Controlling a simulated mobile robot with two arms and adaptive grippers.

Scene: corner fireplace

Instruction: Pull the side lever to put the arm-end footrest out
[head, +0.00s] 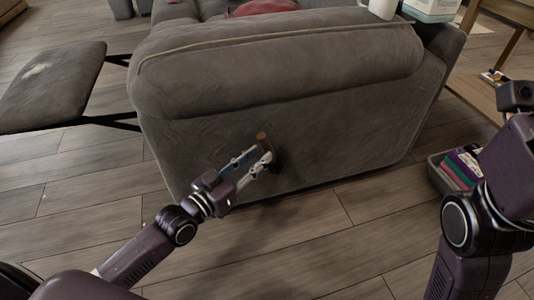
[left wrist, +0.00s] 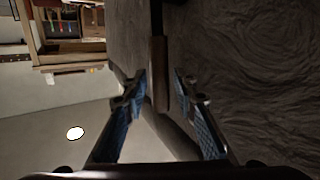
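The side lever (head: 262,139), with a brown wooden handle, stands out from the side of the grey sofa arm (head: 320,135). My left gripper (head: 254,160) is at the lever, its fingers apart. In the left wrist view the lever (left wrist: 159,65) lies between the open fingertips (left wrist: 161,88), with a gap visible on both sides. The padded footrest (head: 52,85) is out at the left end, held away from the seat on black bars (head: 108,122). My right arm shows at the right, but its gripper is out of the picture.
A white mug (head: 383,9) and a box (head: 430,9) stand on the far side of the sofa arm. A grey bin (head: 445,182) with colourful items is on the floor at right, near a wooden table (head: 480,95). The plank floor (head: 330,240) in front is clear.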

